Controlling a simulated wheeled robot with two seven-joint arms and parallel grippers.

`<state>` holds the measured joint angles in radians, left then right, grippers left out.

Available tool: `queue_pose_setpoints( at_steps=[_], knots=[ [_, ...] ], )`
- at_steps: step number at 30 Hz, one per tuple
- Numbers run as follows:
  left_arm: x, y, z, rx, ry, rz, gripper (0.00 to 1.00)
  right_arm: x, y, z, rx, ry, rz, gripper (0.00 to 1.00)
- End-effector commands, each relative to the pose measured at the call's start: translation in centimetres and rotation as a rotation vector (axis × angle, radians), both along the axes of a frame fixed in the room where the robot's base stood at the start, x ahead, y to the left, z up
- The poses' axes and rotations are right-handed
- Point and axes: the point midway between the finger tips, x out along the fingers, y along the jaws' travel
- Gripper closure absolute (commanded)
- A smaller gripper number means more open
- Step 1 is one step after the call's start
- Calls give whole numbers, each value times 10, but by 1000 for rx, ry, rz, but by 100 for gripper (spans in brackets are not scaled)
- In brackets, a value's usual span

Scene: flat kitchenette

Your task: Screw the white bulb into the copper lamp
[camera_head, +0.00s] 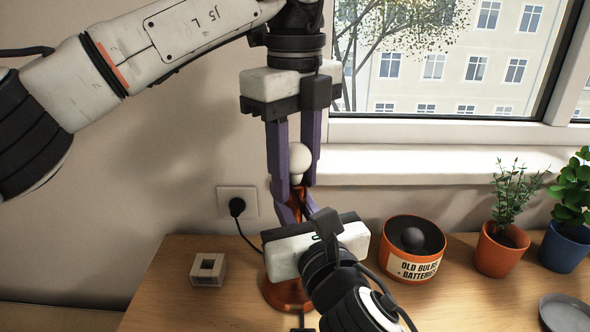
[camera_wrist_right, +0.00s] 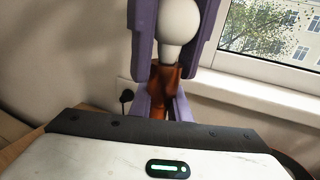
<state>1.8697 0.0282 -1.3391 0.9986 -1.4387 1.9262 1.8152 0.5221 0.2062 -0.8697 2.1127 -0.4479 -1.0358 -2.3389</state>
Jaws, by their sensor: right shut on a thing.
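The white bulb (camera_head: 298,161) is upright above the copper lamp (camera_head: 287,293), its narrow end meeting or just over the lamp's top; I cannot tell how far in it sits. The bulb also shows in the right wrist view (camera_wrist_right: 178,24), above the copper lamp top (camera_wrist_right: 164,80). My left gripper (camera_head: 296,180) points down from above, its purple fingers on both sides of the bulb; whether they press on it is unclear. My right gripper (camera_head: 294,208) is shut on the lamp's upper part from the front. Its body hides much of the stem.
An orange bin (camera_head: 413,268) labelled for old bulbs and batteries holds a dark round bulb. Two potted plants (camera_head: 502,248) (camera_head: 567,245) and a grey dish (camera_head: 566,314) stand at right. A small square holder (camera_head: 208,269) is at left. A wall socket (camera_head: 237,203) with plug is behind.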

Motion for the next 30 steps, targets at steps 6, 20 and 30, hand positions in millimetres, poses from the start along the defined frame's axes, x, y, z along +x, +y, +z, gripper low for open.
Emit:
queue_pose_setpoints(
  at_steps=[6, 20, 30],
  knots=[
    [0, 0, 0, 0, 0, -1, 94, -1, 1, -3, -3, 5, 2, 100],
    [0, -1, 0, -1, 0, -695, 94, -1, 1, -3, -3, 5, 2, 100],
    [-1, -1, 0, -1, 0, -1442, 94, 0, 1, -3, -3, 5, 2, 100]
  ],
)
